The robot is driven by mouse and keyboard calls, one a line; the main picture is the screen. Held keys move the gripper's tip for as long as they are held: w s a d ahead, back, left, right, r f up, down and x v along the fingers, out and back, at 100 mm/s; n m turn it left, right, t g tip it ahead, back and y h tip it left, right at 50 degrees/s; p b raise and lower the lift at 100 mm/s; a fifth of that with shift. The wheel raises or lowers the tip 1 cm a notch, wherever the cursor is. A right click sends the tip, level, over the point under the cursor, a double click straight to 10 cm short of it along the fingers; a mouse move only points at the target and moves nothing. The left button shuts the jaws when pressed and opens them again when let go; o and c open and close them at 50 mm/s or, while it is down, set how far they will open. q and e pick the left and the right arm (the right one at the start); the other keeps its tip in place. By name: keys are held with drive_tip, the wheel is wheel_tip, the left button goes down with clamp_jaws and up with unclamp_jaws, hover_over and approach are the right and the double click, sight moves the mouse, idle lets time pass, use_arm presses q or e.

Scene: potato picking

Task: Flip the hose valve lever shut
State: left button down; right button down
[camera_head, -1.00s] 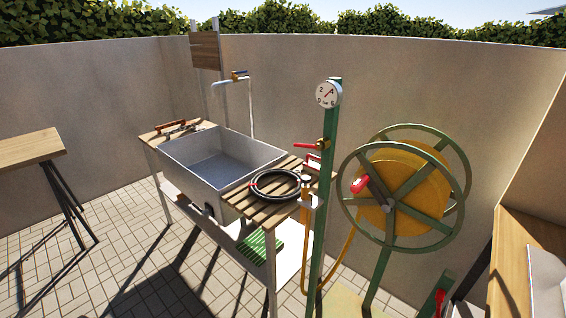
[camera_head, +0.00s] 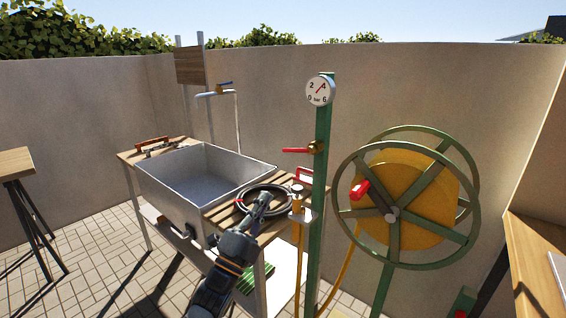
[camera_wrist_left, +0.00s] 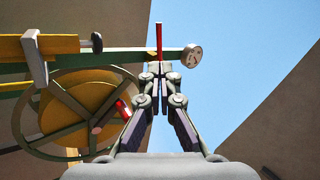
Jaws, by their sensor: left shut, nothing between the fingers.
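The red valve lever (camera_head: 296,150) sticks out level to the left from a brass valve (camera_head: 316,147) on the green post (camera_head: 322,175), below the round gauge (camera_head: 320,90). My left gripper (camera_head: 264,197) is below and left of the lever, in front of the wooden side of the sink table. It is shut and empty. In the left wrist view the fingertips of my left gripper (camera_wrist_left: 160,68) are together, and a red bar, likely the lever (camera_wrist_left: 158,38), shows just beyond them. I cannot tell whether they touch. My right gripper is not in view.
The green hose reel (camera_head: 405,200) with a red knob stands right of the post. A black hose coil (camera_head: 270,190) lies on the slatted table beside the metal sink (camera_head: 200,172). A yellow hose (camera_head: 340,265) hangs near the post. A wooden table (camera_head: 540,250) is at the right.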

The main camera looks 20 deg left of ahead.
sight(290, 151)
use_arm(q)
drive_tip(key=shift+y, duration=0.3)
drive_tip(key=p+x, duration=0.7)
drive_tip(key=x, duration=0.4)
drive_tip(key=shift+r, duration=0.15)
drive_tip(key=shift+w+d+r+p, duration=0.1)
drive_tip(key=shift+w+r+p, duration=0.15)
drive_tip(key=shift+w, duration=0.35)
drive_tip(key=m+h, duration=0.1)
drive_tip(key=r+m+h, duration=0.1)
drive_tip(key=m, duration=0.1)
drive_tip(key=m+h, duration=0.2)
drive_tip(key=shift+w+a+r+g+p, duration=0.1)
drive_tip(key=shift+a+r+g+p, duration=0.1)
drive_tip(key=shift+a+g+p, duration=0.2)
drive_tip(key=shift+d, duration=0.1)
